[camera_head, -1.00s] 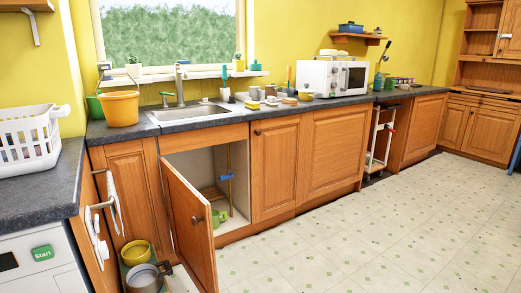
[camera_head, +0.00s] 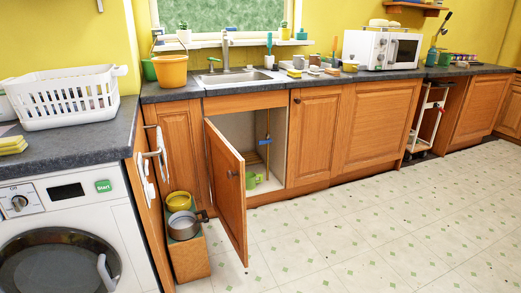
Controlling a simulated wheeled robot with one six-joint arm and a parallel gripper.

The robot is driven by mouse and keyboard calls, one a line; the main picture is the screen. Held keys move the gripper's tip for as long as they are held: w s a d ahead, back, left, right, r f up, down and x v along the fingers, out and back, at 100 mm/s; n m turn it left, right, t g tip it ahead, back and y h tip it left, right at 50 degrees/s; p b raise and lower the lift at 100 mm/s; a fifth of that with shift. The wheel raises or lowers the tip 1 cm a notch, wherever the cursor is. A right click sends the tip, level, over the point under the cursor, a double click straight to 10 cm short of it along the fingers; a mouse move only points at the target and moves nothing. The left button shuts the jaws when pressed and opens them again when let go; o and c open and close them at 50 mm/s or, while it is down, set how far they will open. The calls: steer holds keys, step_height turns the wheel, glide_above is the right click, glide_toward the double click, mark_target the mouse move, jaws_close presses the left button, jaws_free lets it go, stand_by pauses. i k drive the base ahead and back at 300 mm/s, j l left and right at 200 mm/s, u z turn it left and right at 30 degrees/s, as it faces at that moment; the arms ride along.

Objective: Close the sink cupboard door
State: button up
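The sink cupboard door (camera_head: 226,190) is wooden, hinged on its left side, and stands wide open toward me. A round dark knob (camera_head: 234,173) sits near its free edge. The open cupboard (camera_head: 236,127) below the sink (camera_head: 236,77) shows a pale interior with a pipe that has a blue fitting (camera_head: 264,142) and a green watering can or mug (camera_head: 252,181) on its floor. Part of the interior is hidden behind the door. My gripper is not in view.
A wooden box (camera_head: 190,262) with a grey saucepan (camera_head: 184,224) and a yellow pot (camera_head: 179,201) stands left of the door. A washing machine (camera_head: 135,240) and a counter with a white basket (camera_head: 70,104) are at the left. The tiled floor (camera_head: 370,220) right of the door is clear.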

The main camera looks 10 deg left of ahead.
mark_target(226, 167)
steer(key=i+j+u, duration=0.25)
steer(key=i, duration=0.25)
steer(key=i+u, duration=0.25)
steer(key=i, duration=0.25)
